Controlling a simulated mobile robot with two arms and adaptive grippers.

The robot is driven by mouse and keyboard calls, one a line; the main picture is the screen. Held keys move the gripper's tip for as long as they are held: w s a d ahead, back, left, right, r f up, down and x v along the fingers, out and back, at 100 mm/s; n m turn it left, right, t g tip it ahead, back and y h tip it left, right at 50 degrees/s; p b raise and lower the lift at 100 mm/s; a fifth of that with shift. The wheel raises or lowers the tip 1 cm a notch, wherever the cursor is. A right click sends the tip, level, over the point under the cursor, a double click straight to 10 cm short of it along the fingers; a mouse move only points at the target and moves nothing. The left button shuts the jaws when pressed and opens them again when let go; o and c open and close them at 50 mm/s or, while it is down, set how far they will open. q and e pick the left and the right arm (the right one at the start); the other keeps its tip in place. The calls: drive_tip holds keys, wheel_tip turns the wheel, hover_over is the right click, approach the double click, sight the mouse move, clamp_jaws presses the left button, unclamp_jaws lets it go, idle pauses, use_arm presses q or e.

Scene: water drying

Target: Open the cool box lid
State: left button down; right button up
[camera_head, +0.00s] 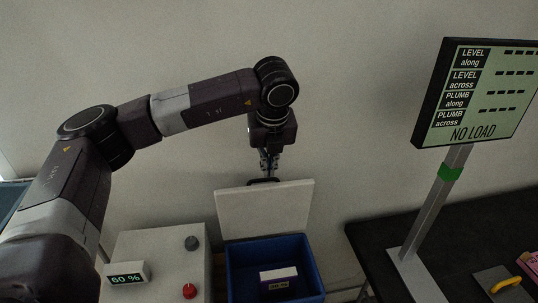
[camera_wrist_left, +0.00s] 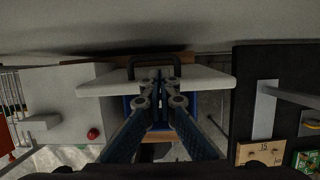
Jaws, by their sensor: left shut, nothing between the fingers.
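The cool box (camera_head: 238,274) is a blue open-topped bin with its white lid (camera_head: 264,210) standing up, tilted, along its back edge. The inside shows, with a white and purple block (camera_head: 279,278) in it. My left gripper (camera_head: 266,174) is shut and empty at the lid's top edge, by a dark handle that it partly hides. In the left wrist view my left gripper (camera_wrist_left: 161,76) points at the lid (camera_wrist_left: 207,80), with the black handle (camera_wrist_left: 154,58) just beyond the fingertips. I cannot tell whether they touch. My right gripper is not in view.
A pale cabinet with a "60 %" display (camera_head: 126,279), a grey knob (camera_head: 191,243) and a red knob (camera_head: 189,290) stands left of the box. A dark table (camera_head: 375,241) with a "NO LOAD" screen (camera_head: 486,94) is on the right. A wall is close behind.

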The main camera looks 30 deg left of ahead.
use_arm(q)
drive_tip(key=p+x, duration=0.1)
drive_tip(key=x, duration=0.3)
drive_tip(key=shift+f, duration=0.15)
drive_tip(key=w+a+b, duration=0.1)
drive_tip(key=w+b, duration=0.1)
drive_tip(key=w+a+b, duration=0.1)
drive_tip(key=a, duration=0.1)
drive_tip(key=shift+w+f+b, duration=0.25)
drive_tip(key=shift+w+b, duration=0.1)
drive_tip(key=shift+w, duration=0.05)
drive_tip(key=shift+d, duration=0.1)
drive_tip(key=shift+r, duration=0.15)
